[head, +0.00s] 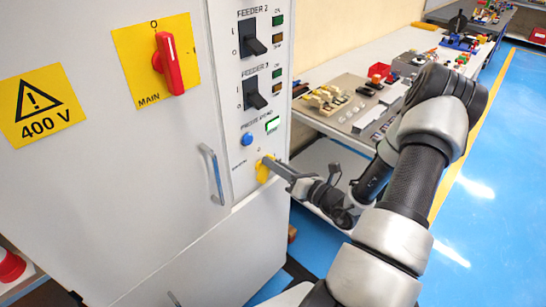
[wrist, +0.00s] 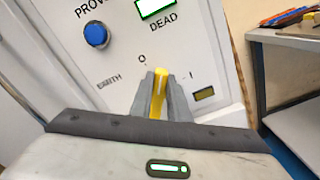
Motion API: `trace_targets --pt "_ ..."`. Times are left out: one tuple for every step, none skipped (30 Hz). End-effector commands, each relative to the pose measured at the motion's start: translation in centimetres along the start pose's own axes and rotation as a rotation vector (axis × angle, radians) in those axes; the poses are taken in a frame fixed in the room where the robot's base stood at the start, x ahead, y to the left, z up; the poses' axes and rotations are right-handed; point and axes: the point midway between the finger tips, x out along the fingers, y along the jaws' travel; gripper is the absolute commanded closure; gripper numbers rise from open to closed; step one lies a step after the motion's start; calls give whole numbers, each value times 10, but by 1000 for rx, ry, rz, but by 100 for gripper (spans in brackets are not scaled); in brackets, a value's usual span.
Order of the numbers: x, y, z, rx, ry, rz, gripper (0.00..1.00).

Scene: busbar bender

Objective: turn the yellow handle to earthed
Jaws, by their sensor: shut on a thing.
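The yellow handle (wrist: 159,92) is a small rotary lever low on the narrow panel of the grey cabinet. In the wrist view it points up, close to the "O" mark, with "EARTH" printed to its left and "I" to its right. My gripper (wrist: 158,88) is shut on the handle, one finger on each side. In the head view the yellow handle (head: 263,170) is partly hidden by my gripper (head: 270,165), which reaches it from the right.
A red main switch (head: 169,64) on a yellow plate and two black feeder handles (head: 254,46) (head: 256,93) are higher on the cabinet. A door handle (head: 213,175) sticks out to the left. A workbench (head: 340,120) with parts stands to the right.

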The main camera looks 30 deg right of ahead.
Motion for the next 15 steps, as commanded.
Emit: trace_targets --pt "0 1 2 49 2 -1 100" --pt "0 0 2 77 2 -1 100" --pt "0 -1 2 116 1 -2 100" --pt "-1 -2 2 144 1 -2 100" --pt "-1 -3 2 172 1 -2 100" --pt "-1 -4 2 210 1 -2 100" --pt "-1 -5 1 238 1 -2 100" --pt "-1 -6 1 266 1 -2 100" --pt "-1 -7 0 304 1 -2 100" --pt "-1 -7 0 333 1 -2 100" --pt "-1 -8 0 361 2 -2 100" --pt "-1 -9 -1 399 2 -2 100" --pt "-1 -10 -2 429 2 -2 100" --pt "-1 -11 -2 457 2 -2 100" --pt "-1 -12 -2 494 1 -2 100"
